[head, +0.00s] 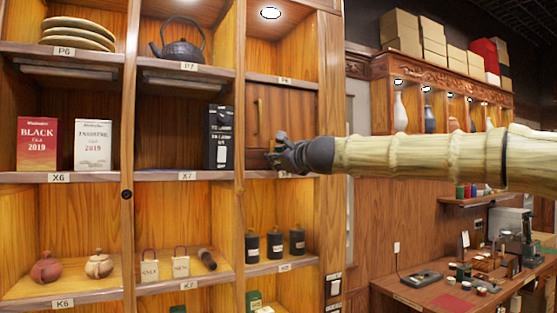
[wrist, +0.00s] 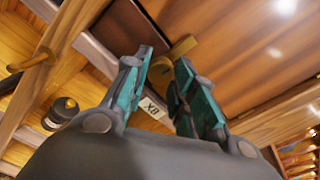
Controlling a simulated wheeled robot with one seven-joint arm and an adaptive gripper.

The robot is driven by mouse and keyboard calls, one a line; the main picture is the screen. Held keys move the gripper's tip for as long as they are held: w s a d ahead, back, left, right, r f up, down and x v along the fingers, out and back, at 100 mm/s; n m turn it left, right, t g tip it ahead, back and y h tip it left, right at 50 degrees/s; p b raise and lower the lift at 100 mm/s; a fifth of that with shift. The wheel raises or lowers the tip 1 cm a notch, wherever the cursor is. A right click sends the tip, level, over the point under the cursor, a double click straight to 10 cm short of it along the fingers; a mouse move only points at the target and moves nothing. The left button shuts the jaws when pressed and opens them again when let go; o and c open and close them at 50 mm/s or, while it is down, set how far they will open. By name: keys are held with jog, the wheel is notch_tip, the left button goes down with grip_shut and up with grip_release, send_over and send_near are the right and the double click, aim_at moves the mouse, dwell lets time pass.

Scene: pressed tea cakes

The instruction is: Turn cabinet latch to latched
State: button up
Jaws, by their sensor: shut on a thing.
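The small wooden cabinet door (head: 292,108) is closed in its bay above the X8 shelf, with an upright brass handle (head: 260,122) on its left part. My gripper (head: 274,152) is at the door's lower left edge. In the wrist view the brass latch (wrist: 184,46) lies at the door's edge, and its end is between the fingertips of my gripper (wrist: 163,68). The fingers are shut on the latch. In the head view my gripper hides the latch. I cannot tell from its visible part whether it is latched.
The shelf edge with its X8 label (wrist: 153,107) runs close beneath the fingers. A wooden divider (head: 232,230) stands left of this bay. A black tea box (head: 219,138) stands on the neighbouring shelf. Several dark canisters (head: 275,244) stand on the shelf below.

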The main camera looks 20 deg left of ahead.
dwell(0.4)
jog(key=o, duration=1)
jog(key=shift+o, duration=0.2)
jog(key=shift+d, duration=0.1)
jog(key=v, duration=1.2)
